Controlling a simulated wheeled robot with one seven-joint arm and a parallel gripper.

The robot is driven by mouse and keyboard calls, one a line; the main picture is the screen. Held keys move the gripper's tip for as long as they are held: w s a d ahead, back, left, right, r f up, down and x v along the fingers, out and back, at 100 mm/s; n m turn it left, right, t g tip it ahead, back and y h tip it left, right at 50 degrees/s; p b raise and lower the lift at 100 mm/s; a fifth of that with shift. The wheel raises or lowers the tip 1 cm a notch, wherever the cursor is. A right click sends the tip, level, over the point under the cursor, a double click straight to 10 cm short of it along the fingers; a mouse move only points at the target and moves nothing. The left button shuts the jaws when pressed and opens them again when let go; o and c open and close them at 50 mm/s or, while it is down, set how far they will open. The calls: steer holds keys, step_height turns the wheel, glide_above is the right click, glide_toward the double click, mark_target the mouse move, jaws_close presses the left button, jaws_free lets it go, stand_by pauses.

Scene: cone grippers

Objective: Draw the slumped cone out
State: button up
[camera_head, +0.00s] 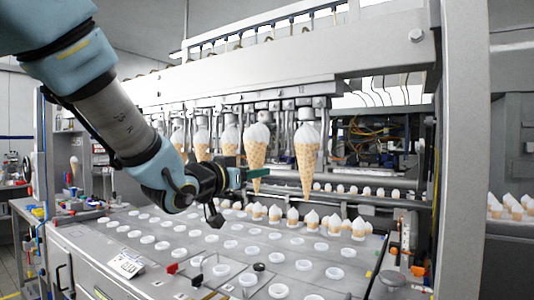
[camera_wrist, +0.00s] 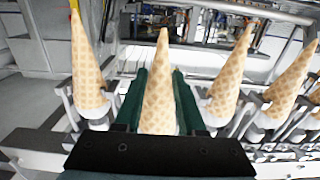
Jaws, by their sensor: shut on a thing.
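Waffle cones with white tops hang tip down in a row from the machine's holders. The cone at my gripper (camera_head: 262,174) is the second from the right in the head view (camera_head: 257,153). In the wrist view, this cone (camera_wrist: 158,98) stands between my two green fingers (camera_wrist: 159,76), its tip pointing up in that picture. My gripper is shut on it, low on the cone in the head view. Its white top still sits up at the holder. I cannot tell clearly how far it has slumped.
A neighbouring cone (camera_head: 306,160) hangs close on the right, and another (camera_head: 229,138) on the left. Below is a metal deck (camera_head: 215,258) with rows of white round cups and several small white-topped cones (camera_head: 312,219). A steel upright (camera_head: 462,150) stands at the right.

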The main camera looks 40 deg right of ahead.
steer(key=shift+v, duration=2.25)
